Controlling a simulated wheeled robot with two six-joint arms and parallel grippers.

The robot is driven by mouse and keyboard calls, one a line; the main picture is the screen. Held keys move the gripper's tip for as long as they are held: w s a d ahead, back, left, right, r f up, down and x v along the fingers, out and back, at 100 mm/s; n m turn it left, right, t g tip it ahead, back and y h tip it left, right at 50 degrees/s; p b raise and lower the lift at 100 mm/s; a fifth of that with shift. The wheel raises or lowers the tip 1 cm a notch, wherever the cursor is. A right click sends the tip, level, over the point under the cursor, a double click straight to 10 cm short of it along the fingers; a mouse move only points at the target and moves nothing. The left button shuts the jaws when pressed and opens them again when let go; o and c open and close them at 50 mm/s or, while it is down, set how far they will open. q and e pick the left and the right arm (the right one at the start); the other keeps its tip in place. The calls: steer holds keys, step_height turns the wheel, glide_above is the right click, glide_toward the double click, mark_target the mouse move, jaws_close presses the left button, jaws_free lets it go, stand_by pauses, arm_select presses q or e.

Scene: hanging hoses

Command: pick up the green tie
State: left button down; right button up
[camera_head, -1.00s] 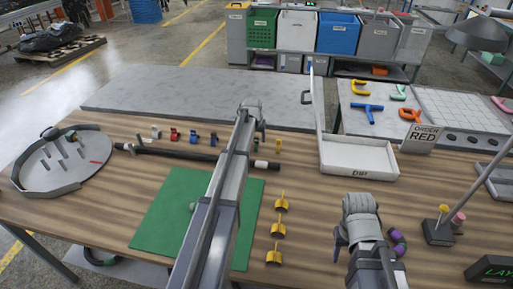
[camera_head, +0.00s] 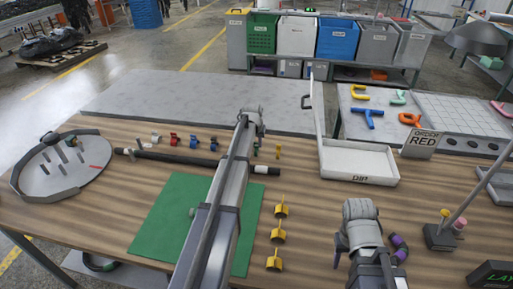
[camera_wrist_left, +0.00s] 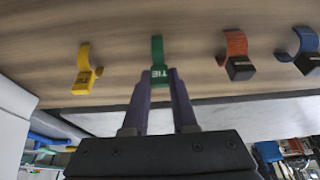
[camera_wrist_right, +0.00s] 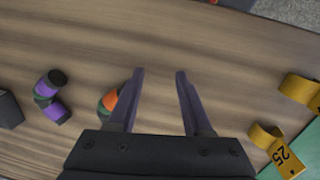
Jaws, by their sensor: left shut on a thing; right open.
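The green tie (camera_wrist_left: 158,52) is a small curved clip with a label block marked TIE. In the left wrist view its label block is between the fingertips of my left gripper (camera_wrist_left: 161,76), which is shut on it. The tie's curved part sticks out past the fingertips, close over the wooden table. In the head view my left gripper (camera_head: 249,122) is at the far part of the table and hides the tie. My right gripper (camera_wrist_right: 160,74) is open and empty above the table's right part, and it also shows in the head view (camera_head: 357,212).
In the left wrist view a yellow tie (camera_wrist_left: 84,72) is to the left, an orange-red one (camera_wrist_left: 237,52) and a blue one (camera_wrist_left: 302,48) to the right. A black hose (camera_head: 180,158), green mat (camera_head: 158,222), yellow clips (camera_head: 279,235) and DIRT tray (camera_head: 360,179) share the table.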

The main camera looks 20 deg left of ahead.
steer(key=shift+r, duration=0.1)
arm_select(q)
step_height(320, 180, up, 10)
steer(key=p, duration=1)
arm_select(e)
step_height(320, 180, up, 10)
arm_select(q)
steer(key=c, duration=1.2)
jaws_free()
steer(key=shift+c, duration=0.2)
jaws_close()
